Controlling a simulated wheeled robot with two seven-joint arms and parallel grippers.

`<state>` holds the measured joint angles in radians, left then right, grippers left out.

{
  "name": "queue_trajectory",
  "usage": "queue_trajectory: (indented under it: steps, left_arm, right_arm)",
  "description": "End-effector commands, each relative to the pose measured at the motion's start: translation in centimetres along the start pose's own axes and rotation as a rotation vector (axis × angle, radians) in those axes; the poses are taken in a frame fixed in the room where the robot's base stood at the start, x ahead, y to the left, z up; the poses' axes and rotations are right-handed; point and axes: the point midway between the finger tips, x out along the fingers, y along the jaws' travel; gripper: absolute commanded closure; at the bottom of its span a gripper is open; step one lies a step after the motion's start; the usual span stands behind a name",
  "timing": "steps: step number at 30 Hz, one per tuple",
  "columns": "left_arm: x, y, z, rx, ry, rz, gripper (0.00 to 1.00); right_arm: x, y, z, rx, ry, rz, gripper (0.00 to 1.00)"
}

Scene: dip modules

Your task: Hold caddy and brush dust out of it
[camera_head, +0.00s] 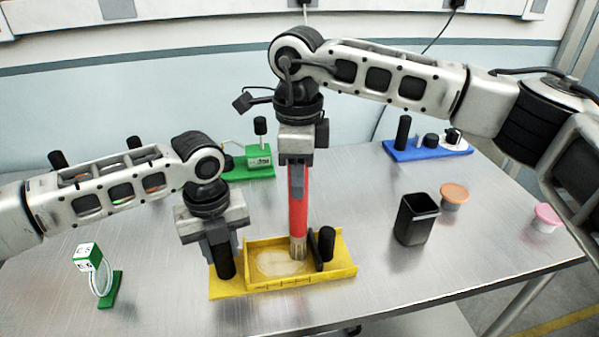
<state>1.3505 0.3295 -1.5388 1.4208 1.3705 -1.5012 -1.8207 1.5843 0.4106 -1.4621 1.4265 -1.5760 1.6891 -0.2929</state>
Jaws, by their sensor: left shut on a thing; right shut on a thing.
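The yellow caddy (312,279) lies on the metal table in the middle front, with a black post at each end. Pale dust (280,264) is spread on its floor. My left gripper (221,250) is shut on the caddy's left black post. My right gripper (297,180) points down and is shut on the red brush (298,210). The brush stands upright, with its tan bristles down inside the caddy at the right of the dust. The fingers partly hide the brush's upper part and the left post.
A black open bin (415,220) stands right of the caddy, beside an orange-lidded tub (454,196) and a pink-lidded tub (546,217). A blue module (428,150) and a green module (248,165) stand behind. A green-and-white block with cable (90,262) is at left.

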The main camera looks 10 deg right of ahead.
Motion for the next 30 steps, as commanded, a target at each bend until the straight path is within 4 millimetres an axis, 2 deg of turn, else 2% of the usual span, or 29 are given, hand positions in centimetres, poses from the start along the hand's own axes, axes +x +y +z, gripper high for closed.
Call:
queue_trajectory:
  steps: [7,30]
  left_arm:
    - [-0.1,0.0,0.0,0.000,-0.001,-0.002,1.00]
    - [-0.1,-0.1,0.0,0.000,-0.001,-0.002,1.00]
  right_arm:
    - [-0.2,0.4,1.4,-0.001,-0.001,0.000,1.00]
    - [0.1,1.2,4.3,-0.001,0.000,0.000,1.00]
